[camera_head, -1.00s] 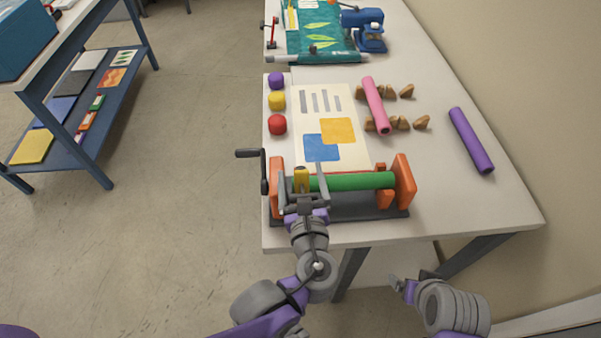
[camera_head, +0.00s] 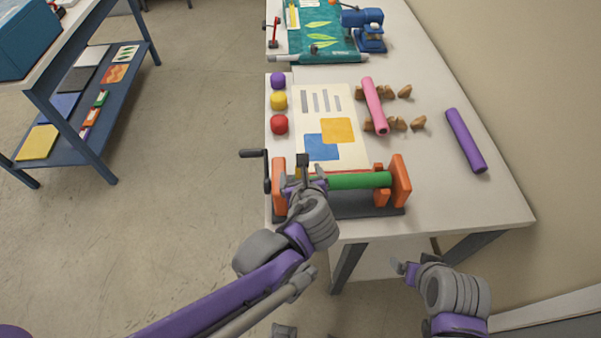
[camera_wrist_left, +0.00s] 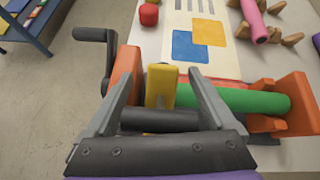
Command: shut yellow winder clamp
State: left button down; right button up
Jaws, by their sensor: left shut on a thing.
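The winder with orange end plates (camera_head: 399,180) and a green roll (camera_head: 358,181) stands at the near edge of the table. The yellow clamp (camera_wrist_left: 162,86) stands upright at the left end of the roll in the left wrist view, with a dark crossbar (camera_wrist_left: 158,119) in front of it. My left gripper (camera_wrist_left: 158,105) has this bar between its fingers and is shut on the clamp. In the head view my left gripper (camera_head: 304,178) hides most of the clamp. My right gripper (camera_head: 404,269) hangs off the table's near edge, away from the winder; its jaw opening is unclear.
A black crank (camera_head: 255,155) sticks out left of the winder. A printed sheet (camera_head: 350,106) lies behind it, with red, yellow and purple balls to its left. A pink roll (camera_head: 374,105) and wooden blocks lie beyond; a purple roll (camera_head: 465,140) is at the right.

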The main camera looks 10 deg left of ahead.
pick_arm(q)
jog(key=shift+s+f, duration=0.15)
jog(key=shift+f, duration=0.2)
jog(key=shift+c, duration=0.6)
grip_release()
jog(key=shift+o, duration=0.6)
jog(key=shift+d, duration=0.1)
jog(key=shift+s+f, duration=0.1)
